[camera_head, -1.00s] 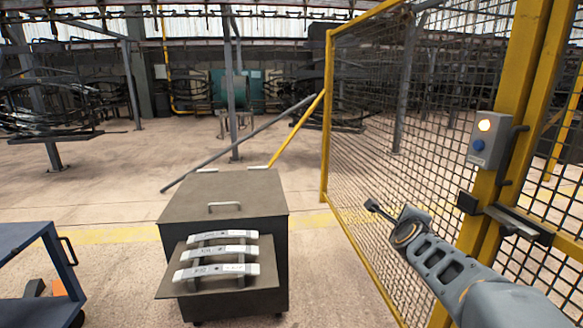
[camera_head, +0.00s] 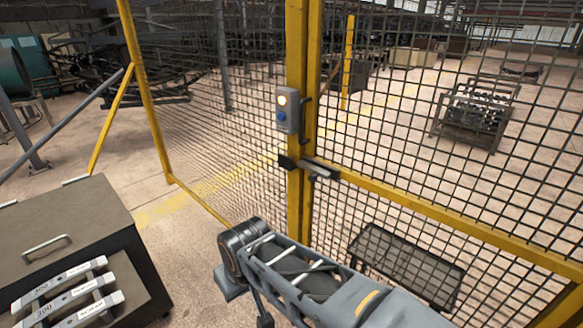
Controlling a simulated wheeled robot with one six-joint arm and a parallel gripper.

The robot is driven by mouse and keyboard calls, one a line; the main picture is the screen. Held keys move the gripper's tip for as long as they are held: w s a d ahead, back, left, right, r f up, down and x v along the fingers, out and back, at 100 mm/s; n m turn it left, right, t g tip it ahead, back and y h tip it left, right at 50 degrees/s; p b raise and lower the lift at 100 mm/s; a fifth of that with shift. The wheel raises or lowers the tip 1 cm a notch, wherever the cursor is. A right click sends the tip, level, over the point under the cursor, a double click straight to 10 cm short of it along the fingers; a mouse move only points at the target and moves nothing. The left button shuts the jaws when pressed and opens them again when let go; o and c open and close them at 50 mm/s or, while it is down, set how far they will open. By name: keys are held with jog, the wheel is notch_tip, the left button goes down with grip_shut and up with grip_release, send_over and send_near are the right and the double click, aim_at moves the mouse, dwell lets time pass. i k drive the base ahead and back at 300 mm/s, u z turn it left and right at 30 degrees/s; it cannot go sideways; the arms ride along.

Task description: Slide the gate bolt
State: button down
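The gate bolt (camera_head: 322,168) is a short pale metal bar in a dark housing. It sits across the yellow posts of the mesh gate (camera_head: 430,200), just below the grey switch box. Its dark catch (camera_head: 287,162) is on the left post, and the bar looks to span the gap between the posts, though how far it reaches is too small to tell. My arm enters from the lower right and bends below and left of the bolt. What looks like my gripper (camera_head: 264,320) hangs at the bottom edge, mostly cut off, apart from the bolt; its fingers are not clear.
A grey switch box (camera_head: 288,110) with a lit lamp and blue button is on the post. A grey cabinet (camera_head: 85,220) with labelled bars stands at left. Behind the mesh are a low dark table (camera_head: 405,262) and a rack (camera_head: 475,112).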

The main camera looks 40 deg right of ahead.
aim_at(316, 171)
jog(key=z, duration=1.5)
jog(key=i, duration=0.25)
jog(key=u, duration=0.3)
jog(key=k, duration=0.5)
jog(key=z, duration=0.8)
jog(key=i, duration=0.75)
jog(key=u, duration=2.9)
